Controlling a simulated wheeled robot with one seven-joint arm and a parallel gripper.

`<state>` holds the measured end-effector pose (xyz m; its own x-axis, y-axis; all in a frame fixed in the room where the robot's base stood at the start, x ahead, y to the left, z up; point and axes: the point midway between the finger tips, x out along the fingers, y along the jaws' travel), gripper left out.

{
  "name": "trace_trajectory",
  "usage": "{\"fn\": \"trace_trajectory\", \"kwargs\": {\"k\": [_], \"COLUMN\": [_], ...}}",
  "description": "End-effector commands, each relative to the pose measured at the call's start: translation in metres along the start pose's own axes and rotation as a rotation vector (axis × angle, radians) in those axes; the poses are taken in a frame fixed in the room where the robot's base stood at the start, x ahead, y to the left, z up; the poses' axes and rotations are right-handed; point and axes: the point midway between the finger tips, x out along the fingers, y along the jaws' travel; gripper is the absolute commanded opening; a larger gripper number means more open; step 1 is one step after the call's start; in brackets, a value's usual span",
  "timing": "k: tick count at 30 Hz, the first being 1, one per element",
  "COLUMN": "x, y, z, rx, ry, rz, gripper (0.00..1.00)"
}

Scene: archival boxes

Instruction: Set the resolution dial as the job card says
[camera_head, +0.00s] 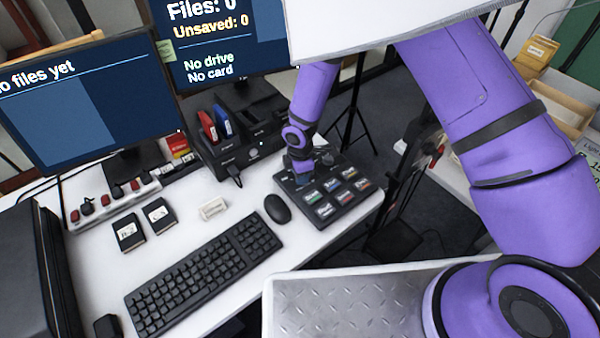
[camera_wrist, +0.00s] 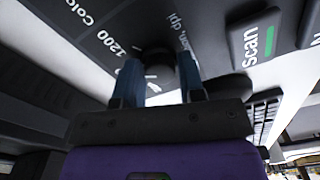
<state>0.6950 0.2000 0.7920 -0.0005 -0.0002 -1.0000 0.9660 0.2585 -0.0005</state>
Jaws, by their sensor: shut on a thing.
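The dark control panel (camera_head: 345,210) lies at the right end of the desk, with several labelled buttons. In the wrist view, a round dark dial (camera_wrist: 158,62) sits on the panel, with "1200", "Colo…" and "dpi" printed around it. My gripper (camera_wrist: 159,78) has its two blue fingers on either side of the dial and is shut on it. In the head view my gripper (camera_head: 302,176) points down at the panel's left part and hides the dial there. The dial's pointer setting cannot be read. I cannot make out a job card.
A "scan" button (camera_wrist: 256,38) is beside the dial. A mouse (camera_head: 277,208), a keyboard (camera_head: 205,272) and a small cream block (camera_head: 213,208) lie left of the panel. A black dock (camera_head: 235,140) stands behind. A monitor (camera_head: 215,45) reads "No drive, No card".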

Motion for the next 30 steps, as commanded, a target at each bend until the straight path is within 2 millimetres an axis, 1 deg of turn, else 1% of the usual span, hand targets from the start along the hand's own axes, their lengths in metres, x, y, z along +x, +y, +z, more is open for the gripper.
{"fn": "trace_trajectory", "kwargs": {"k": [9,15,21,30], "x": [-0.0001,-0.0001,-0.0002,-0.0002], "y": [0.0001,0.0002,0.0001,0.0003], "z": [-0.0005,-0.0005,-0.0008,-0.0004], "rx": [0.288,0.432,0.532,0.596], "ry": [0.001,0.001,0.001,0.001], "rz": [0.001,0.001,0.001,0.001], "gripper": [0.13,0.13,0.13,0.13]}}
